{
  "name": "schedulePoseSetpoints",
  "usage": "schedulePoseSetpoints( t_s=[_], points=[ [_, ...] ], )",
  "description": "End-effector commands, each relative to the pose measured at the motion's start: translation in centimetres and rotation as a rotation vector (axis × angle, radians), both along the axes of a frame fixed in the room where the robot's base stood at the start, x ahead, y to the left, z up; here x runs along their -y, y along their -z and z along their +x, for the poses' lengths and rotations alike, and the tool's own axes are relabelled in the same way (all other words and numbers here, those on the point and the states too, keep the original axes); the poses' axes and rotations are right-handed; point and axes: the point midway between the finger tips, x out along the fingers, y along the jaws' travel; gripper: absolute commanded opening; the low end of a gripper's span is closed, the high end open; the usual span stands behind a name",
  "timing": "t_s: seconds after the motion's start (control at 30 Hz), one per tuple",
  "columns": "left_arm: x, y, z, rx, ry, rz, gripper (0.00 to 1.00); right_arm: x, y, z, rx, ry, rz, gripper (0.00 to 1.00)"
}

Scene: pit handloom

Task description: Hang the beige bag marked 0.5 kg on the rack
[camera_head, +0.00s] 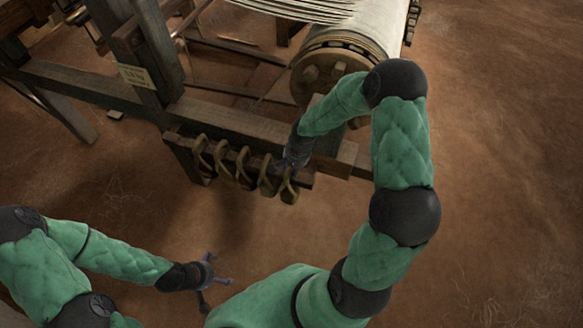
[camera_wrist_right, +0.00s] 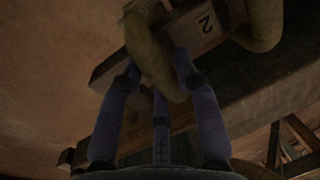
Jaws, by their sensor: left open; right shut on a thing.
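Several olive-beige looped bags (camera_head: 243,168) hang in a row along the wooden rack (camera_head: 183,143) in the head view. My right gripper (camera_head: 287,168) is at the right end of this row. In the right wrist view the right gripper (camera_wrist_right: 163,85) is shut on an olive-beige bag (camera_wrist_right: 152,50), which lies against the dark rack bar. No 0.5 kg mark is readable. My left gripper (camera_head: 217,289) is open and empty, low over the floor and well away from the rack.
The loom's long wooden beam (camera_head: 235,122) runs just behind the rack. A cloth roller (camera_head: 325,70) stands at the back right, close to my right arm. A post with a small paper sign (camera_head: 134,76) rises at left. The brown floor (camera_head: 500,150) is clear at right.

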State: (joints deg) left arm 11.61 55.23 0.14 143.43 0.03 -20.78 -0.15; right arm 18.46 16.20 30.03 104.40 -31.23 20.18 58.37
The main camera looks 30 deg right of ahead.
Motion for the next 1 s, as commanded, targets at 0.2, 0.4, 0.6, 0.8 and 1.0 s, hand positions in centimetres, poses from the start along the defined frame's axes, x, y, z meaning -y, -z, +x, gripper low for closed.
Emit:
schedulePoseSetpoints(
  t_s=[0.2,0.4,0.6,0.8,1.0],
  points=[
    [0.00,0.00,0.02,0.000,0.000,0.000,1.00,0.04,-0.09,0.11,0.003,0.000,0.000,0.00],
    [-0.01,0.02,0.03,0.001,0.000,0.000,1.00,0.04,-0.07,0.10,0.003,0.001,-0.001,0.00],
    [0.00,0.30,0.02,0.000,0.000,0.000,1.00,0.04,0.12,0.10,0.003,0.001,-0.001,0.00],
    [-0.01,0.64,0.02,0.000,0.000,0.000,1.00,0.05,0.34,0.11,0.003,0.001,-0.001,0.00],
    [0.00,0.81,0.01,0.000,0.000,0.000,1.00,0.05,0.45,0.10,0.003,0.001,-0.001,0.00]
  ],
)
